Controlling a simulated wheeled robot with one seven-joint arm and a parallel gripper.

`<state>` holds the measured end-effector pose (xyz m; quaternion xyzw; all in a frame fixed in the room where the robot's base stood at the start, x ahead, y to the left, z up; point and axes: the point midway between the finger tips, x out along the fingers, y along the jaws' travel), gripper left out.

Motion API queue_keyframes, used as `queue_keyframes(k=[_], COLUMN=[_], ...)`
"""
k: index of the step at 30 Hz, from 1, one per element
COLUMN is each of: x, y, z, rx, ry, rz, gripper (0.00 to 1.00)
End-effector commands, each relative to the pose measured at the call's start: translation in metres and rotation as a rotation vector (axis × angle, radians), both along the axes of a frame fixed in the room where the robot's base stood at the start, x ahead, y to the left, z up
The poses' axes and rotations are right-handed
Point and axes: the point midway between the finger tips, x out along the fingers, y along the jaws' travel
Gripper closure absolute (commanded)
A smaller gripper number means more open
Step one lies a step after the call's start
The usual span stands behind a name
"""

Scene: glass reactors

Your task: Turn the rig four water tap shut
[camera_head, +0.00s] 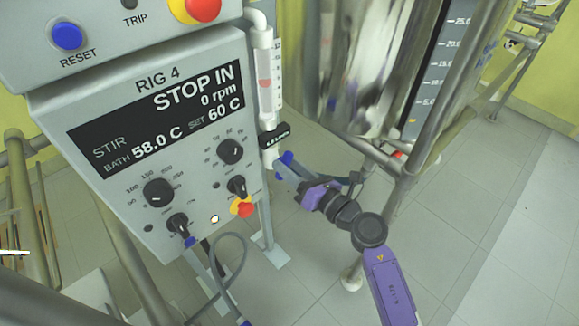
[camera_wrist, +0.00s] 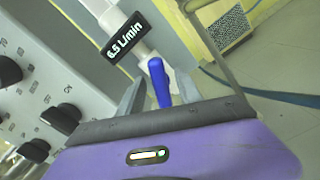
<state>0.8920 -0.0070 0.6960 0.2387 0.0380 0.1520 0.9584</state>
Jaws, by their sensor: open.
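The rig four water tap has a blue handle (camera_head: 286,157) at the lower end of the white flow tube (camera_head: 265,80), on the right side of the RIG 4 panel. In the wrist view the blue handle (camera_wrist: 160,83) sits below a black label (camera_wrist: 124,36) reading 6.5 L/min. My gripper (camera_head: 287,171) is at the tap with its jaws apart. In the wrist view one finger of my gripper (camera_wrist: 160,90) is on each side of the handle, and gaps seem to show beside it. I cannot tell whether either finger touches it.
The RIG 4 control box (camera_head: 150,130) with its knobs and a red and yellow button (camera_head: 242,207) stands close left. A steel frame (camera_head: 425,120) and shiny vessel (camera_head: 355,60) stand behind right. A grey hose (camera_head: 235,245) loops below the box. The floor at right is clear.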

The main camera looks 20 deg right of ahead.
Motion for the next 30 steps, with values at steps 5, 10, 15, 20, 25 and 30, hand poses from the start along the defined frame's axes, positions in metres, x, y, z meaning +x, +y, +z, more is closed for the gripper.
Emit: queue_keyframes(k=[5,10,15,20,25,30], x=[0.0014,0.0013,0.0012,0.0011,0.0012,0.0013], y=[0.0004,0.0003,0.0002,0.0001,-0.0004,-0.0017], z=[-0.0001,0.0000,0.0001,0.0004,0.0018,0.0034], rx=[0.001,0.001,0.001,0.004,0.035,0.115], ry=[0.000,0.000,0.000,0.002,0.012,0.039], rz=[0.000,0.000,0.000,-0.001,-0.001,-0.003], gripper=[0.58,0.74,1.00,1.00,1.00,1.00])
